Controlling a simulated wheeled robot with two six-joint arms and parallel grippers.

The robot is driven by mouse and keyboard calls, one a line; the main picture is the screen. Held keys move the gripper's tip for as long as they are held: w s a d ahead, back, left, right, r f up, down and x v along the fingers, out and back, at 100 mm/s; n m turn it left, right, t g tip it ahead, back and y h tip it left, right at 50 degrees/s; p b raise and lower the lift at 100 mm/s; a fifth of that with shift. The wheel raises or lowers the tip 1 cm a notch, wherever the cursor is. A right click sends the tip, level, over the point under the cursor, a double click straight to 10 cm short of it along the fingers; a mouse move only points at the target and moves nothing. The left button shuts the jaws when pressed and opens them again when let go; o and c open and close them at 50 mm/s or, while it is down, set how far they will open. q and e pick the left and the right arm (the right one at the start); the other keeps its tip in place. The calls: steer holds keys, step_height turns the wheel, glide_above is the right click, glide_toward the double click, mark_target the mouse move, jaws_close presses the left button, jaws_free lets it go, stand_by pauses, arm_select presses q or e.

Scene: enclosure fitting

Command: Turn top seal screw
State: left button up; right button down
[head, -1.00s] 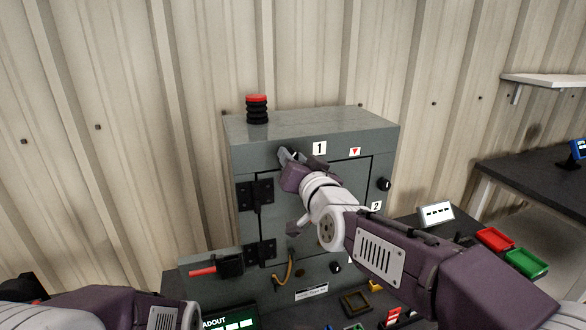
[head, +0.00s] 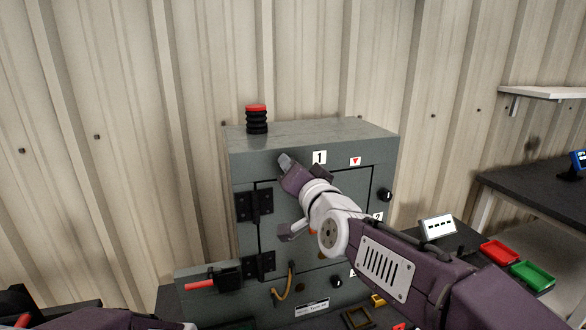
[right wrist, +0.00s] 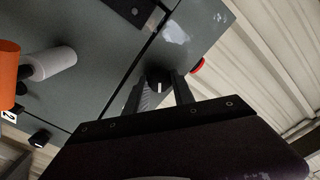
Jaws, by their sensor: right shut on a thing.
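The grey enclosure (head: 340,146) stands against the wall with its door closed, marked by a "1" label (head: 319,157) along the top. In the right wrist view the top seal screw (right wrist: 158,84) is a dark knob with a white mark. My right gripper (right wrist: 160,92) is shut on it, a finger on each side. My left forearm shows at the bottom left of the head view; its gripper is out of frame.
A second black knob (head: 385,195) is at the enclosure's right edge. A black and red stack (head: 256,119) stands on top. A red-handled lever (head: 201,285) sticks out at lower left. Red (head: 499,252) and green (head: 532,275) trays lie on the right.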

steer(key=c, duration=1.1)
jaws_free()
steer(key=shift+o, duration=0.2)
steer(key=p+v, duration=0.4)
steer(key=v, duration=0.5)
steer(key=shift+p, duration=0.35)
